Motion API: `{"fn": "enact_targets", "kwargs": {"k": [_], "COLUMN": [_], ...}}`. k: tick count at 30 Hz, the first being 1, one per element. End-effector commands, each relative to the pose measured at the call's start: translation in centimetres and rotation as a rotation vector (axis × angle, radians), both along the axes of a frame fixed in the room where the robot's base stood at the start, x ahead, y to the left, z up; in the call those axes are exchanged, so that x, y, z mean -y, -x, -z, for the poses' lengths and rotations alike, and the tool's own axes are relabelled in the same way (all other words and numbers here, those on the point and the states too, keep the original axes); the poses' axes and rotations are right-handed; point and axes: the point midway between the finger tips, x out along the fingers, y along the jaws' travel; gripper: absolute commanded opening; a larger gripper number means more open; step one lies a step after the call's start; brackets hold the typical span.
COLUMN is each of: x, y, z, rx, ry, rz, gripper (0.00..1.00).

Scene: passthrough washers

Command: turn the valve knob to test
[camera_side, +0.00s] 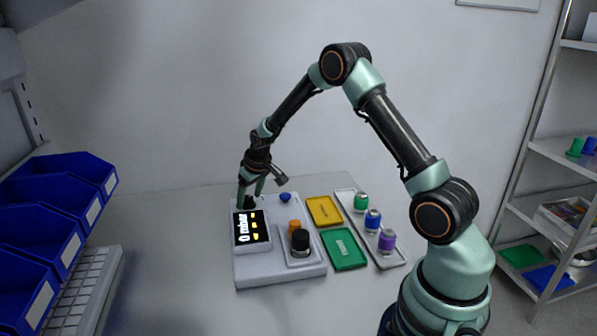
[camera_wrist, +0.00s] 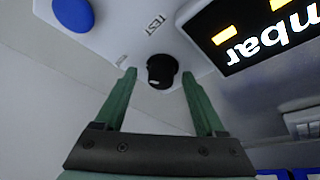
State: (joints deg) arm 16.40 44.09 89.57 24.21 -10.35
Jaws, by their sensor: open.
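The black valve knob (camera_wrist: 161,71) stands on the pale panel of the test device (camera_side: 280,272). In the wrist view the printed word TEST is just above the knob, and another small label is to its upper left. A small pale mark shows on the knob, but its pointing direction is hard to tell. My gripper (camera_wrist: 159,78) is open, with one green finger on each side of the knob and a visible gap to both. In the side view my gripper (camera_side: 251,190) is over the device's back left corner, and its fingers partly hide the knob.
The lit display (camera_side: 251,230) is in front of the knob, and a blue button (camera_side: 285,197) is to its right. A yellow tray (camera_side: 324,211), green tray (camera_side: 343,249) and vial rack (camera_side: 391,262) lie right. Blue bins (camera_side: 40,240) stand left.

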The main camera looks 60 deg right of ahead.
Motion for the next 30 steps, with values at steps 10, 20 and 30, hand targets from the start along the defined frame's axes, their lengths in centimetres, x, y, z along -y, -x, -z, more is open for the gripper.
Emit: {"fn": "enact_targets", "kwargs": {"k": [10,20,30], "x": [0.06,-0.03,-0.27], "y": [0.02,-0.06,-0.17], "z": [-0.03,-0.05,-0.07], "rx": [0.000,0.030,0.041], "ry": [0.000,-0.072,-0.138], "rz": [0.001,0.188,0.348], "gripper": [0.00,0.00,0.00]}}
